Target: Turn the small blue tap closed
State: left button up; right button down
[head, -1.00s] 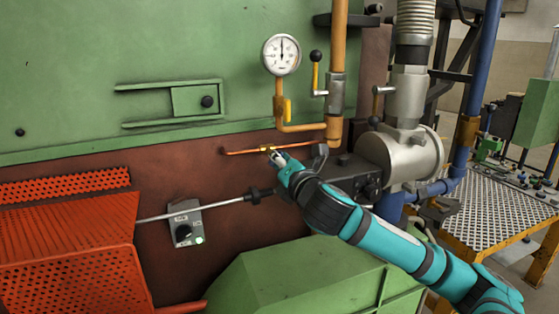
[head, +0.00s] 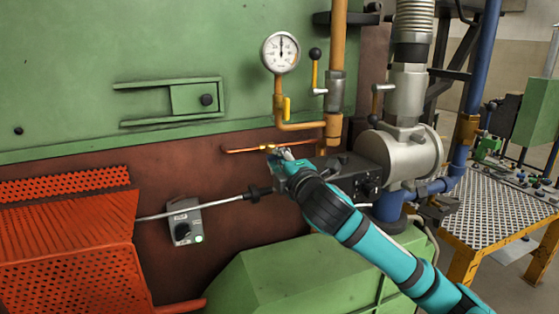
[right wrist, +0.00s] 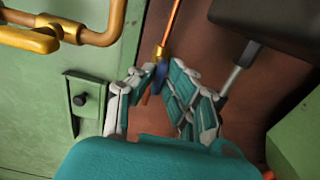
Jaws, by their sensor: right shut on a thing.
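The small blue tap (right wrist: 161,73) shows in the right wrist view, below a brass fitting (right wrist: 160,53) on a thin copper pipe (right wrist: 173,22). My right gripper (right wrist: 150,82) is shut on the tap, with a finger on each side of it. In the head view, my right gripper (head: 281,154) is at the brass fitting (head: 268,148) on the copper pipe (head: 238,151), and the tap is hidden or too small to tell. My left gripper is not in view.
A yellow-handled valve (head: 286,107) and a pressure gauge (head: 281,52) are above the copper pipe. A grey metal body (head: 398,157) stands to the right. A switch box (head: 184,222) and a green housing (head: 290,278) are below.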

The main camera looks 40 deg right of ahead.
jog(key=shift+f, duration=0.1)
dwell(0.5)
jog(key=c, duration=1.4)
grip_release()
jog(key=shift+o, duration=0.2)
jog(key=v, duration=0.7)
jog(key=shift+s, duration=0.3)
